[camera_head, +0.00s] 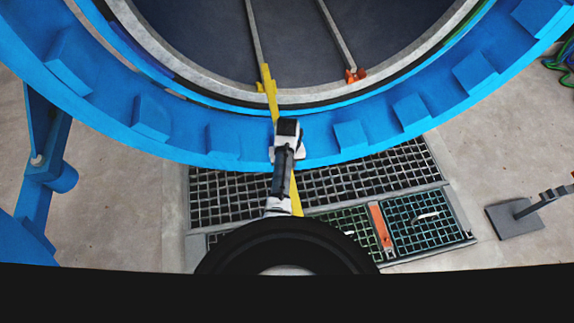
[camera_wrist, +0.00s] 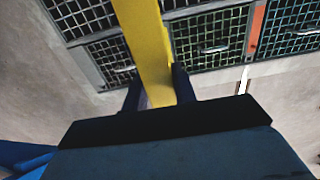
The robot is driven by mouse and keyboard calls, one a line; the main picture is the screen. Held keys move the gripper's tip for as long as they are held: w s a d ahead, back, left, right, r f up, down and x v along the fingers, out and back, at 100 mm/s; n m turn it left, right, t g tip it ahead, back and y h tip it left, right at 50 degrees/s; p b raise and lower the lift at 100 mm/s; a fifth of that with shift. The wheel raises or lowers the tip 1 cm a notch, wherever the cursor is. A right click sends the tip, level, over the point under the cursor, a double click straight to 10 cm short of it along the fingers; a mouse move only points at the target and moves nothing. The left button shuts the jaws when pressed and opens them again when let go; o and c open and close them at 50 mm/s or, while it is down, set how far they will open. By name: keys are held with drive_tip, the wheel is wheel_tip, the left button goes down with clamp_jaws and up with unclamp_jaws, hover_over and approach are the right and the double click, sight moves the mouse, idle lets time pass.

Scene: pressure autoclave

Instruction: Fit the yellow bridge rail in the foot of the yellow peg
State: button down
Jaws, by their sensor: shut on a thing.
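The yellow bridge rail (camera_head: 296,195) is a long narrow bar. It runs from the autoclave's mouth down over the blue ring and the floor grating, partly hidden behind my arm. My gripper (camera_wrist: 158,93) is shut on the rail, with a dark finger on each side of it; the rail also shows in the wrist view (camera_wrist: 147,40). In the head view my gripper (camera_head: 286,150) is over the front of the blue ring. The yellow peg (camera_head: 266,77) is at the near end of the left inner rail. The bar's far end meets or overlaps the peg; I cannot tell if it is seated.
The blue ring (camera_head: 150,118) with its lugs curves around the autoclave opening. An orange peg (camera_head: 355,76) is at the end of the right inner rail. Floor grating (camera_head: 375,170) lies below, with an orange bar (camera_head: 380,227). A grey stand (camera_head: 515,219) is at right.

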drive_tip(key=shift+w+r, duration=0.15)
drive_tip(key=shift+w, duration=0.05)
drive_tip(key=shift+f, duration=0.25)
wheel_tip(320, 180, down, 5)
drive_tip(key=b, duration=0.3)
idle(0.3)
drive_tip(key=shift+p, duration=0.9)
idle(2.2)
drive_tip(key=shift+f+b, duration=0.85)
drive_tip(key=shift+f, duration=0.45)
idle(0.5)
drive_tip(key=shift+r, duration=0.1)
idle(0.4)
